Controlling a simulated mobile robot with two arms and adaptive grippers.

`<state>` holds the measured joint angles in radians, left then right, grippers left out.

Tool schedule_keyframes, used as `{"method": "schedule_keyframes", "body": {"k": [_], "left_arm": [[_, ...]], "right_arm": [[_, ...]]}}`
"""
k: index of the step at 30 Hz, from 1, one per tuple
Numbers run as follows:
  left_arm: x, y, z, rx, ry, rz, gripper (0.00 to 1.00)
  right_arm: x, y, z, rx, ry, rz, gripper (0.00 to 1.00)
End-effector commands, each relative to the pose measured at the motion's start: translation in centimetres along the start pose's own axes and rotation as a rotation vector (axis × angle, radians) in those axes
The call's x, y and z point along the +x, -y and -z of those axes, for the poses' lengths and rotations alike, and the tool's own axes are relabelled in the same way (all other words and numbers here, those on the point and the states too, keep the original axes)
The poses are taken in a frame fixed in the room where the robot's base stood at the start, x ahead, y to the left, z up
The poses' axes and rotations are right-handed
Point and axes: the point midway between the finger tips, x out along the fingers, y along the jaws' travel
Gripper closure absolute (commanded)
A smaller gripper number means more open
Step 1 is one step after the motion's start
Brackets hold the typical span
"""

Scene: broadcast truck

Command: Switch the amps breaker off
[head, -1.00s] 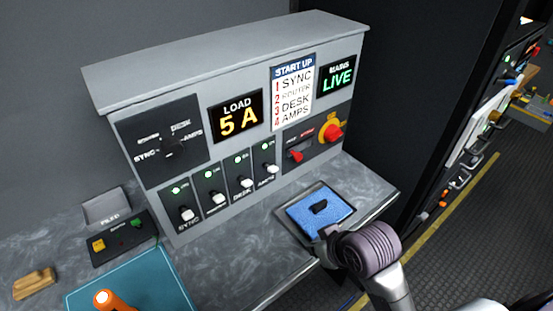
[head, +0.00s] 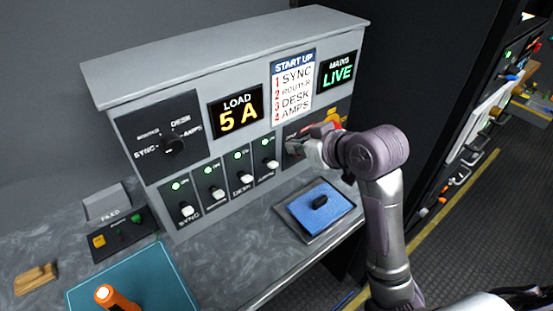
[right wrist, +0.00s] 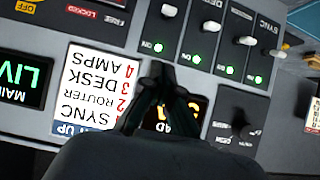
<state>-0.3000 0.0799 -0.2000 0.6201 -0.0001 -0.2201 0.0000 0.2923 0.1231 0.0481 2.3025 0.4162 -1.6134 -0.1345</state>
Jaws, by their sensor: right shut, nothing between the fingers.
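The amps breaker (head: 273,165) is the rightmost of the row of breakers on the grey panel. Its white-tipped lever is at the lower part of its plate, and the green lamp above it is lit. It also shows at the top of the upside-down right wrist view (right wrist: 168,11). My right gripper (head: 296,148) is shut and empty in front of the panel, just right of the amps breaker in the head view. In the right wrist view its fingertips (right wrist: 160,72) appear near the amps lamp. I cannot tell whether they touch the panel. My left gripper is not in view.
Desk (head: 244,179), router (head: 217,194) and sync (head: 187,210) breakers sit close beside it, lamps green. The load display (head: 237,115) reads 5 A. A tray with a blue pad (head: 318,206) lies below. An orange-handled tool (head: 112,297) lies on a teal mat.

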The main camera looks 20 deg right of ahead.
Motion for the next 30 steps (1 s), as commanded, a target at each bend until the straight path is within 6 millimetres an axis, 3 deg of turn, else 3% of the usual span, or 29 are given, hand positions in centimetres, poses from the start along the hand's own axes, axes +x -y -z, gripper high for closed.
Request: {"method": "schedule_keyframes", "body": {"k": [5,16,21,30], "left_arm": [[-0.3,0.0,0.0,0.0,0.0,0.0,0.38],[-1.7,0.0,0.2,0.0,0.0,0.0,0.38],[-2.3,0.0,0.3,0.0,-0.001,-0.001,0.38],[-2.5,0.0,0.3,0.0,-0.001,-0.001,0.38]], "right_arm": [[2.1,0.1,0.0,0.004,0.003,0.004,1.0],[9.9,0.1,0.0,0.003,0.004,0.003,1.0],[10.4,0.1,-2.6,0.003,0.005,0.001,1.0],[10.8,0.1,-3.9,0.0,0.0,0.0,1.0]]}}
